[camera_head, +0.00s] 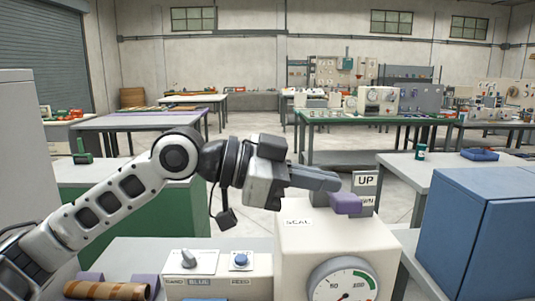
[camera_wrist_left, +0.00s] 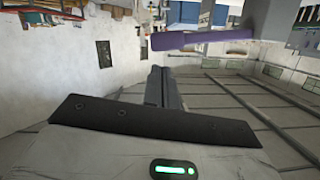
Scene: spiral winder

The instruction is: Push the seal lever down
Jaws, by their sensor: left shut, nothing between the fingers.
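The seal lever shows a purple handle (camera_head: 346,204) on top of a cream box (camera_head: 305,235) labelled as the seal unit. A grey plate reading UP and DOWN (camera_head: 366,181) stands behind it, its lower word partly covered by the handle. My left gripper (camera_head: 332,183) is shut and empty, with its tips just above and behind the purple handle; I cannot tell whether they touch it. In the left wrist view the closed fingers (camera_wrist_left: 163,88) show with the purple handle (camera_wrist_left: 203,39) beyond their tips. My right gripper is not in view.
A round dial (camera_head: 342,284) is on the cream box's front. A panel with a selector knob (camera_head: 189,257) and a blue button (camera_head: 241,259) is to its left. A brown roll (camera_head: 108,290) lies at bottom left. A blue cabinet (camera_head: 480,235) stands at right.

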